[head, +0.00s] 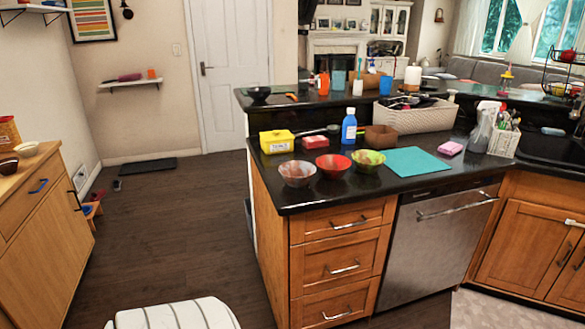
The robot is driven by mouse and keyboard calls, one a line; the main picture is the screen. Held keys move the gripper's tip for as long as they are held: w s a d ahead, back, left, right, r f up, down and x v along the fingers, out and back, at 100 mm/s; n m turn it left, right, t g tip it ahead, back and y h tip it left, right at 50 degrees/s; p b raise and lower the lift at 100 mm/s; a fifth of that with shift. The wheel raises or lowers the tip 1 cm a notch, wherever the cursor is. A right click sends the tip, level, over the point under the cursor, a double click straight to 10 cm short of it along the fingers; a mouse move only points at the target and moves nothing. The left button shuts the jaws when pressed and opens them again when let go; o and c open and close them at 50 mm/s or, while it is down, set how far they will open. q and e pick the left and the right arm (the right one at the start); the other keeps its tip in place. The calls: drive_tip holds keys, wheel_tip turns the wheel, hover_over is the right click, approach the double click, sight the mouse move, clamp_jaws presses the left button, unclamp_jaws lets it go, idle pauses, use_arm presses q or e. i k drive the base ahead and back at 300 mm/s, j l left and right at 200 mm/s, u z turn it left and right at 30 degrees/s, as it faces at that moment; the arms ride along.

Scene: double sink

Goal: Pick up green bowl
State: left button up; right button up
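The green bowl (367,161) sits upright on the black counter, at the right end of a row of three bowls. It is green with reddish-brown patches inside. A red bowl (333,165) stands just left of it, and a whitish bowl with reddish-brown patches (297,173) stands further left. A teal mat (415,161) lies flat to the right of the green bowl. Neither of my grippers is in the head view.
The black counter (330,192) has clear room in front of the bowls. Behind them are a yellow box (277,141), a blue bottle (349,126) and a brown box (381,138). A white striped seat (175,314) stands on the open floor at bottom left.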

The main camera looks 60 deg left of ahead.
sight(367, 162)
drive_tip(key=u, duration=1.65)
